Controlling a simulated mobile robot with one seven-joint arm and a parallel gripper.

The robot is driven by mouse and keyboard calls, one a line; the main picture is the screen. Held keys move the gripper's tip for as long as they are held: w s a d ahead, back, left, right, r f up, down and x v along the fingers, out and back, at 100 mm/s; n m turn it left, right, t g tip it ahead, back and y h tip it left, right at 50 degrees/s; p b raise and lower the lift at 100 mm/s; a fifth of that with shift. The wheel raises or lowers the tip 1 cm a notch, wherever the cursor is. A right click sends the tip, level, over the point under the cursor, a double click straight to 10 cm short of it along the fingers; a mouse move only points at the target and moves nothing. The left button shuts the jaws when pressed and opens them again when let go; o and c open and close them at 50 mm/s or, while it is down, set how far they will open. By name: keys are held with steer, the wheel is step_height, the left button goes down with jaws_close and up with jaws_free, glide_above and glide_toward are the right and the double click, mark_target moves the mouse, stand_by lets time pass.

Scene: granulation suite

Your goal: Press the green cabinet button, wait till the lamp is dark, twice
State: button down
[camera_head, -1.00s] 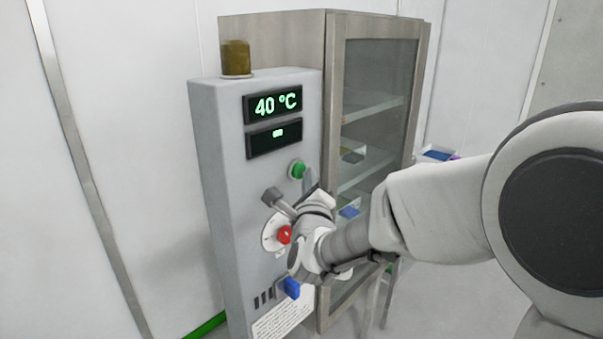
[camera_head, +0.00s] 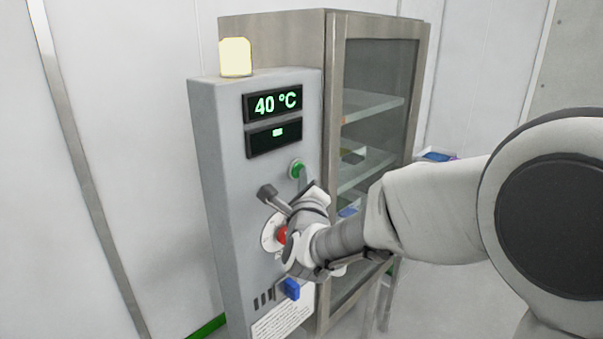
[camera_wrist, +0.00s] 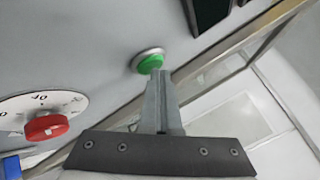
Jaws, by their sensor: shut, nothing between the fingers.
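The green button (camera_head: 297,169) sits on the grey cabinet panel (camera_head: 232,180), below the two displays. The lamp (camera_head: 235,57) on top of the panel is lit pale yellow. My gripper (camera_head: 303,178) is shut and empty, its fingertips at the green button. In the wrist view the fingertips (camera_wrist: 156,74) overlap the lower edge of the green button (camera_wrist: 150,63). I cannot tell for sure whether they touch it or how far it is pushed in.
The upper display (camera_head: 277,103) reads 40 °C; a lower display (camera_head: 274,137) shows a small green mark. The glass-doored cabinet (camera_head: 375,120) stands to the right.

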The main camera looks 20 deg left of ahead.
steer(key=shift+d, duration=0.1)
steer(key=shift+s+d+b, duration=0.35)
steer(key=shift+d+b, duration=0.4)
steer(key=shift+b, duration=0.1)
steer(key=d+b, duration=0.1)
steer(key=s+d+b, duration=0.1)
steer(key=d, duration=0.1)
steer(key=s+d+b, duration=0.1)
steer(key=shift+d, duration=0.3)
stand_by(0.4)
